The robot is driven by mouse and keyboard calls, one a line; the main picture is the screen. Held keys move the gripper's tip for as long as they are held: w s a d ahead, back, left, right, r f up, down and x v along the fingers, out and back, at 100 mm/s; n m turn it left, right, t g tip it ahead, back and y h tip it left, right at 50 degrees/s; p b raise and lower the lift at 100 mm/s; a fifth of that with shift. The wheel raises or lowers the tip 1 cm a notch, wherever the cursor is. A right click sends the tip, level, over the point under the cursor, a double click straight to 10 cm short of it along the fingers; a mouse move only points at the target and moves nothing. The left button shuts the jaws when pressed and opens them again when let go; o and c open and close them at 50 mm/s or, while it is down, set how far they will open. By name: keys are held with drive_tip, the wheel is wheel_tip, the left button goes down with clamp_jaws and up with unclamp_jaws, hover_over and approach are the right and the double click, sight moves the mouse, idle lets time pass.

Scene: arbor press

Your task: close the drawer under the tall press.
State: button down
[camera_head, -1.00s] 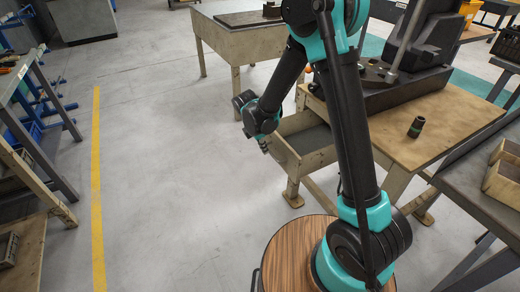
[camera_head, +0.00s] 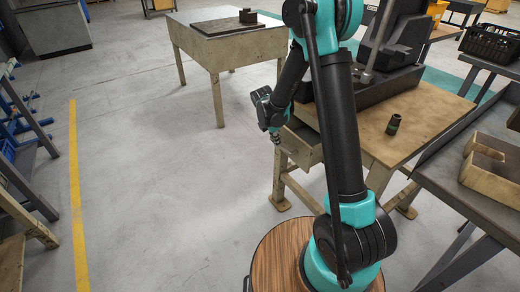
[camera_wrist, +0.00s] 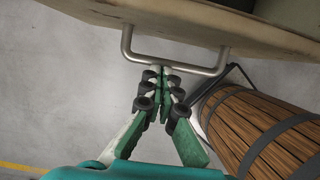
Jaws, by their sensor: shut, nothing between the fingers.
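The tall dark press (camera_head: 401,48) stands on a wooden-topped bench (camera_head: 430,112). The drawer (camera_head: 298,147) under it is at the bench's left end and appears to stick out slightly; my arm hides part of it. In the wrist view, the pale drawer front (camera_wrist: 200,22) runs across the top with a metal bar handle (camera_wrist: 190,68) on it. My gripper (camera_wrist: 160,70) is shut and empty, its fingertips at the handle bar, touching or very close to it. In the head view my gripper (camera_head: 276,137) is in front of the drawer.
Another table (camera_head: 225,45) is behind at the left. A grey cart (camera_head: 455,180) with wooden boxes is at the right. Open floor lies left of the drawer, up to a yellow line (camera_head: 76,190).

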sight(287, 135)
drive_tip(key=w+d, duration=0.3)
drive_tip(key=d, duration=0.2)
drive_tip(key=w+d, duration=0.2)
drive_tip(key=d, duration=0.1)
drive_tip(key=shift+w+d, duration=0.2)
drive_tip(key=shift+w, duration=0.15)
drive_tip(key=shift+s+a+r, duration=0.1)
drive_tip(key=shift+a, duration=0.2)
drive_tip(key=a, duration=0.1)
drive_tip(key=s+a+r, duration=0.1)
drive_tip(key=s+a, duration=0.1)
drive_tip(key=shift+s+a+r, duration=0.1)
drive_tip(key=shift+s+r, duration=0.1)
drive_tip(key=shift+r, duration=0.15)
drive_tip(key=v, duration=0.9)
drive_tip(key=s+d+m+y, duration=0.1)
drive_tip(key=s+d+m, duration=0.2)
drive_tip(key=s+m, duration=0.5)
drive_tip(key=s+d+f+m+t+y, duration=0.1)
drive_tip(key=s+d+m, duration=0.3)
drive_tip(key=s+m, duration=0.4)
drive_tip(key=s+d+m+t, duration=0.1)
drive_tip(key=s+d+m, duration=0.2)
drive_tip(key=s+m, duration=0.5)
drive_tip(key=s, duration=0.5)
drive_tip(key=shift+s+d+f+m+y, duration=0.25)
drive_tip(key=shift+d+f+m+y, duration=0.05)
drive_tip(key=shift+f+y, duration=0.1)
